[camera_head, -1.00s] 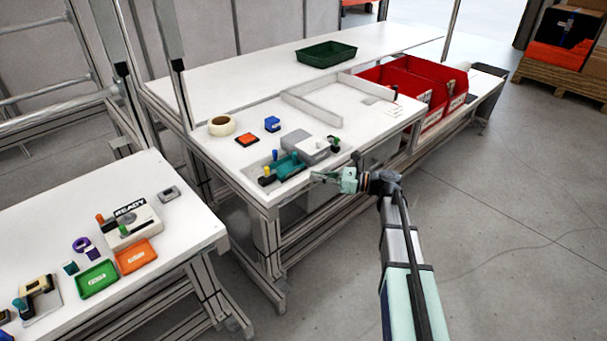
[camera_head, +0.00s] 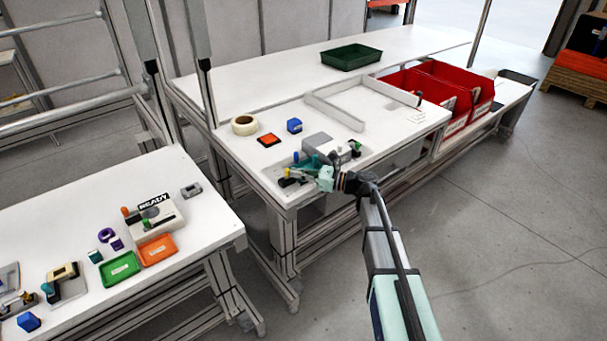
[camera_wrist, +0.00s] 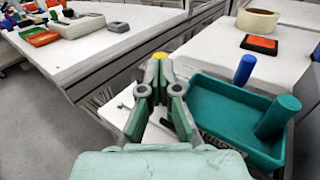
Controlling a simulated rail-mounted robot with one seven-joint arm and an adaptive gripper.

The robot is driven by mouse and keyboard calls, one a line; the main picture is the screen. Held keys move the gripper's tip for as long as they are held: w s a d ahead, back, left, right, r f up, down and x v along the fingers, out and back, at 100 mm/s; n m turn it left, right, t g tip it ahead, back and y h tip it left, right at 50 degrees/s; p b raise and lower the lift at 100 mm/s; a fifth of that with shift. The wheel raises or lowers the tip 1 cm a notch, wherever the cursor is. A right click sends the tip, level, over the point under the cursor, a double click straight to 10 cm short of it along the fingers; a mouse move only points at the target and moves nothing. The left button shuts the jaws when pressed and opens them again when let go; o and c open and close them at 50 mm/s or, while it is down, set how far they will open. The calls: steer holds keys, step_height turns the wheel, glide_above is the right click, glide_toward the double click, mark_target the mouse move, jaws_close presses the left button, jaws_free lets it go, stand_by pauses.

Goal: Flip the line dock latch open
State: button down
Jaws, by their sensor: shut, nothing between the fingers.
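The line dock is on the near edge of the white table, with a grey block (camera_head: 317,144) and a teal tray. In the wrist view the teal tray (camera_wrist: 212,112) holds a thick teal cylinder (camera_wrist: 277,117), with a blue peg (camera_wrist: 244,69) at its far side. A yellow-topped part (camera_wrist: 160,55) shows just beyond my fingertips; I cannot tell whether they touch it. It seems to be the yellow knob (camera_head: 287,172) in the head view. My gripper (camera_wrist: 160,77) is shut and empty, low beside the tray. The latch's position is unclear, partly hidden by my fingers.
A tape roll (camera_head: 245,125), an orange-topped pad (camera_head: 269,140) and a blue block (camera_head: 294,125) stand behind the dock. Red bins (camera_head: 450,92) stand to the right. A second table (camera_head: 85,225) is at the left, across a gap. The table behind is mostly clear.

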steer(key=shift+s+a+p, duration=0.3)
steer(key=shift+s+a, duration=0.4)
steer(key=shift+a, duration=0.1)
steer(key=shift+d, duration=0.1)
steer(key=v, duration=1.4)
steer(key=shift+b, duration=0.3)
steer(key=shift+w, duration=0.1)
